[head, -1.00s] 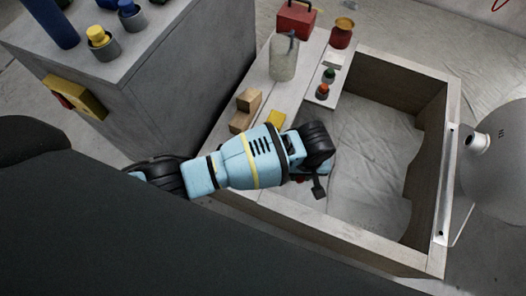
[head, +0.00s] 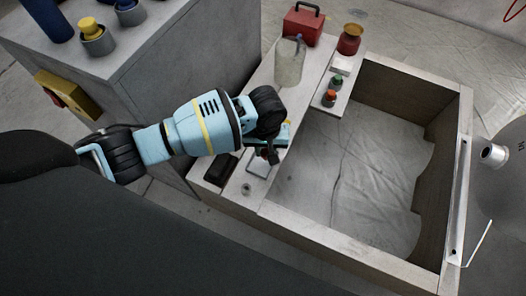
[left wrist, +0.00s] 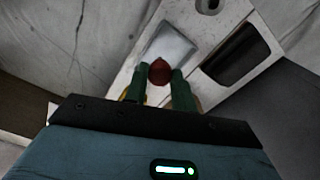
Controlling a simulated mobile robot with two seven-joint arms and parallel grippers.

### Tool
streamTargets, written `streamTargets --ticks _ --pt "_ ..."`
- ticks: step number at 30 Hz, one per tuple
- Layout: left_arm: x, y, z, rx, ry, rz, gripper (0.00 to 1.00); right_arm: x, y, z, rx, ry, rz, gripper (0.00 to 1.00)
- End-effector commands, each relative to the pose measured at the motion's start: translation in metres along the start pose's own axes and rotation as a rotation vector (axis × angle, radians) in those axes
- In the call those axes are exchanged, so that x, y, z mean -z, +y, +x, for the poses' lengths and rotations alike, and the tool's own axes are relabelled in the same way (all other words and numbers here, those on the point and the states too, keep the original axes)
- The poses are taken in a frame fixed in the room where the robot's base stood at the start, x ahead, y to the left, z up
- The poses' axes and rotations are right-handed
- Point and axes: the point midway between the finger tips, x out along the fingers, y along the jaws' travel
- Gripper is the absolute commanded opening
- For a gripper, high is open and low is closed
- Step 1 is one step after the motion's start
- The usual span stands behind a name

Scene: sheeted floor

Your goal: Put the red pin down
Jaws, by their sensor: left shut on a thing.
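The red pin (left wrist: 159,72) shows as a round, dark red top between the two green fingers of my left gripper (left wrist: 159,80) in the left wrist view. My left gripper (head: 270,148) is shut on it, over the near left part of the pale ledge (head: 222,197). In the wrist view, a light grey square plate (left wrist: 172,48) lies just beyond the pin. I cannot tell whether the pin touches anything below. In the head view the fingers and arm mostly hide the pin. My right gripper is not in view.
A dark block (head: 221,169) lies beside the plate. A green-topped pin (head: 337,82) and an orange-red-topped pin (head: 331,97) stand farther along. A clear jar (head: 288,64), red box (head: 302,25) and red jar (head: 350,39) are at the back. An open, sheeted well (head: 350,175) lies right.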

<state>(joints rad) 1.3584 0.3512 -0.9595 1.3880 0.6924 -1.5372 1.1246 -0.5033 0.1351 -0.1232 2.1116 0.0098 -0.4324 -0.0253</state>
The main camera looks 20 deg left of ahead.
Motion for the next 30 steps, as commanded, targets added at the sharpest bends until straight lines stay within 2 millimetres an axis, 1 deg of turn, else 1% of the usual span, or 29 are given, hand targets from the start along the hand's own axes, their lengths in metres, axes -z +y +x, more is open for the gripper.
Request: streamTargets --ticks 5,9,10,12,15,17,24,29,30 --pt "0.002 -0.001 -0.001 -0.001 0.001 0.0 0.0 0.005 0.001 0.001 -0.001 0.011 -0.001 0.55" --pt "0.01 -0.01 0.002 0.0 0.0 -0.002 0.0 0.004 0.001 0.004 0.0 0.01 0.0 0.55" --pt "0.011 -0.012 0.005 0.0 0.0 -0.002 0.0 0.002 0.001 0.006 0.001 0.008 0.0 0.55" --pt "0.01 -0.01 0.019 0.0 -0.002 0.001 0.0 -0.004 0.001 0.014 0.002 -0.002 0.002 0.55" --pt "0.009 -0.01 0.034 0.001 -0.002 0.001 0.0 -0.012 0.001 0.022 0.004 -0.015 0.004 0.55" --pt "0.01 -0.01 0.037 -0.001 -0.001 0.0 0.0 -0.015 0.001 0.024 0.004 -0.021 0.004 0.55" --pt "0.01 -0.009 0.035 -0.002 0.001 0.0 0.0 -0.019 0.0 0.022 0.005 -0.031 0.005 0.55" --pt "0.01 -0.009 0.038 -0.001 0.001 -0.001 0.0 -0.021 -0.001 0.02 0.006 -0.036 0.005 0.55" --pt "0.01 -0.009 0.038 -0.001 0.002 0.0 0.28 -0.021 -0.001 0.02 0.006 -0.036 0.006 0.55"
